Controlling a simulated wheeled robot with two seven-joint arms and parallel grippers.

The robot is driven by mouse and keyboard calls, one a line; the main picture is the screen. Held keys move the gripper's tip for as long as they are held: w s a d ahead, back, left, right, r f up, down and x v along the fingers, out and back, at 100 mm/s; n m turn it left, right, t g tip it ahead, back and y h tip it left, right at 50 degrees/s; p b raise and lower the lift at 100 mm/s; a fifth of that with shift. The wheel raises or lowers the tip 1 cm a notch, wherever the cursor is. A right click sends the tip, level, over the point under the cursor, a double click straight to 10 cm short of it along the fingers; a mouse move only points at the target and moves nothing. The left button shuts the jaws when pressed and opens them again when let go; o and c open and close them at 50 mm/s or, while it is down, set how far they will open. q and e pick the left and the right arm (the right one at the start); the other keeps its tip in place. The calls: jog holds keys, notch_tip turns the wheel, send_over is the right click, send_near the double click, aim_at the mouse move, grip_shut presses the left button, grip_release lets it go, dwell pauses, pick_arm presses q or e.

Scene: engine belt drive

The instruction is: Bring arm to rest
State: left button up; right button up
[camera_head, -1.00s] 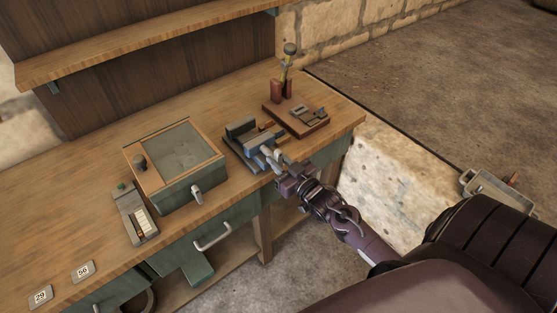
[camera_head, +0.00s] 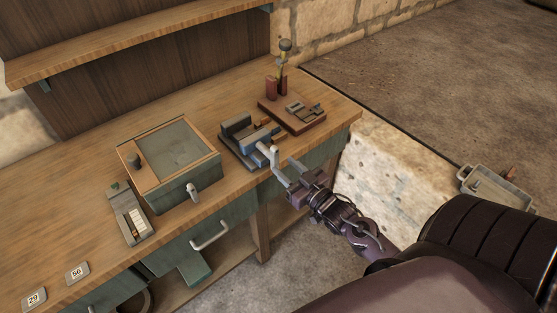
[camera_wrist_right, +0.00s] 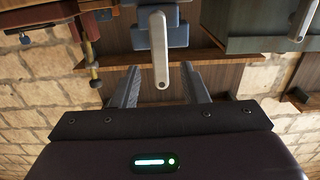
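My right gripper (camera_head: 287,171) is just in front of the blue-grey vise (camera_head: 250,138) at the bench's front edge. In the right wrist view the two fingers of the gripper (camera_wrist_right: 160,84) stand wide apart, with nothing held between them. The vise's grey crank handle (camera_wrist_right: 159,50) shows ahead of the gap, its end near the fingertips in the picture. I cannot tell the exact clearance. My right arm reaches in from the lower right. My left gripper is not in view.
On the wooden bench (camera_head: 75,235) stand a glass-topped box (camera_head: 190,180), a small gauge-like block (camera_head: 131,215) and a red-brown board (camera_head: 303,122) with a lever. A metal tray (camera_head: 490,181) is at right. Open floor lies beyond the bench.

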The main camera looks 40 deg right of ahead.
jog(key=shift+s+d, duration=0.1)
jog(key=shift+s, duration=0.9)
